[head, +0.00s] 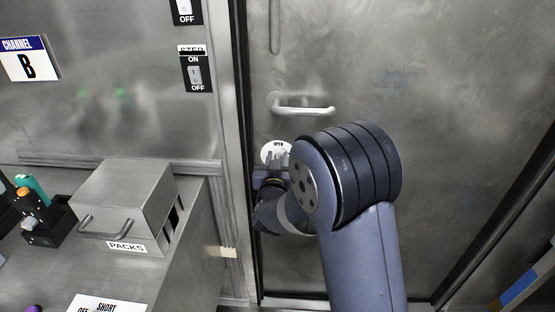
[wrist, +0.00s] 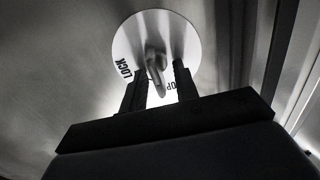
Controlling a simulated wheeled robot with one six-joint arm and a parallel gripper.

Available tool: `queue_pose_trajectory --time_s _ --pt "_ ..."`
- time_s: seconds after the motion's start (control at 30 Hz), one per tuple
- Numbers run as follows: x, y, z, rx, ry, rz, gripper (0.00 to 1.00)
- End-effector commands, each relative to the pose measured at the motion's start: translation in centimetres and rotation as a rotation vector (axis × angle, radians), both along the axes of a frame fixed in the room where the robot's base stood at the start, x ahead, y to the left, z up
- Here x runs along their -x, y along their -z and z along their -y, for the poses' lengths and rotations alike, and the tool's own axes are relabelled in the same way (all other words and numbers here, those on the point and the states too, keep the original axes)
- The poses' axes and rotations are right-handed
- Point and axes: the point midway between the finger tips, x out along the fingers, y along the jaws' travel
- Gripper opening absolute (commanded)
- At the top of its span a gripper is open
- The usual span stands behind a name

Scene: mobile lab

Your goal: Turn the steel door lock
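The steel door (head: 430,80) fills the right of the head view and looks shut. Its lock is a round white disc (head: 278,145) with an "OPEN" label, below the door handle. In the wrist view the disc (wrist: 127,45) shows "LOCK" at left and part of "OPEN" at lower right. A turn knob (wrist: 155,62) stands at the disc's middle, its narrow end pointing down. My gripper (wrist: 160,73) is open, with one finger on each side of the knob's lower end. A gap shows between fingers and knob. In the head view my gripper (head: 277,160) covers the disc's lower part.
A bar handle (head: 303,109) juts from the door above the lock. At left, a steel "PACKS" box (head: 128,195) and a black holder (head: 48,222) stand on a steel counter (head: 185,270). Switches (head: 195,74) sit on the wall left of the door frame.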

Motion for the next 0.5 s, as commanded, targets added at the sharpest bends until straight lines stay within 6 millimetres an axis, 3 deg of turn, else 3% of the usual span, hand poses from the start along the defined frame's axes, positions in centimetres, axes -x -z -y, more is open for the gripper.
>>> queue_pose_trajectory --time_s 0.07,0.4,0.5 --pt "0.02 -0.01 0.0 0.0 0.0 0.0 0.27" --pt "0.04 -0.02 0.0 -0.001 0.0 0.0 0.0" --pt "0.04 -0.01 0.0 -0.001 0.0 0.0 0.0"
